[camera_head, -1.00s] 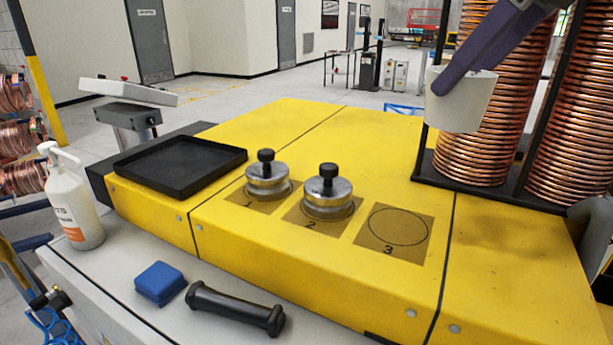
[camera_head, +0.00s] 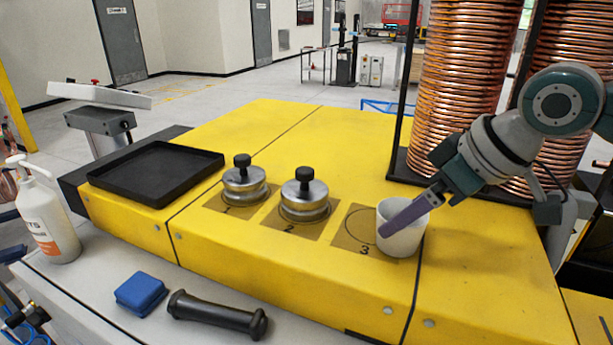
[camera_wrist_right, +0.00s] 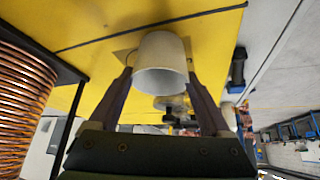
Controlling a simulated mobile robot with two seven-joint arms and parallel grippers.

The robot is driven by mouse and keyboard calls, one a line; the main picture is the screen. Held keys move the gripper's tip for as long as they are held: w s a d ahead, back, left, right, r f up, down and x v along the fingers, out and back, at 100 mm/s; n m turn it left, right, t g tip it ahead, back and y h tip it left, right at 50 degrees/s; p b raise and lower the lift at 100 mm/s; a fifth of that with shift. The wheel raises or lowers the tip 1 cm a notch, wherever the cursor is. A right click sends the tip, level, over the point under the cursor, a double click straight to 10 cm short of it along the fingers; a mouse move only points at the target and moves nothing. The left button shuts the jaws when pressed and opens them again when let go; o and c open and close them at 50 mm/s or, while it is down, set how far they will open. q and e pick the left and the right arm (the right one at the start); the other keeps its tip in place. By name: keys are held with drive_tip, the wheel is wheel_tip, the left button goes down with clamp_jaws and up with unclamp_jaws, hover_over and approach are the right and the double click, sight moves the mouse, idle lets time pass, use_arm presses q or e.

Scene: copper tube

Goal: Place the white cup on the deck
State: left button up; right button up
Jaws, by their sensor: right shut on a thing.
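The white cup (camera_head: 404,244) is upright, low over the yellow deck (camera_head: 470,280), at the right part of the square marked 3 (camera_head: 352,238). I cannot tell whether its base touches the deck. My right gripper (camera_head: 392,228) is shut on the cup, with one purple finger across its near side. In the right wrist view the cup (camera_wrist_right: 160,62) is between the two fingers (camera_wrist_right: 158,80), its rim facing the camera.
Two metal weights with black knobs (camera_head: 244,184) (camera_head: 304,198) stand on squares 1 and 2. A black tray (camera_head: 155,172) lies at the deck's left. Copper coils (camera_head: 465,85) stand behind the cup. A blue block (camera_head: 140,293) and a black handle (camera_head: 217,313) lie on the front ledge.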

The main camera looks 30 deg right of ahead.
drive_tip(key=shift+f, duration=0.1)
drive_tip(key=o, duration=0.9)
drive_tip(key=shift+o, duration=1.3)
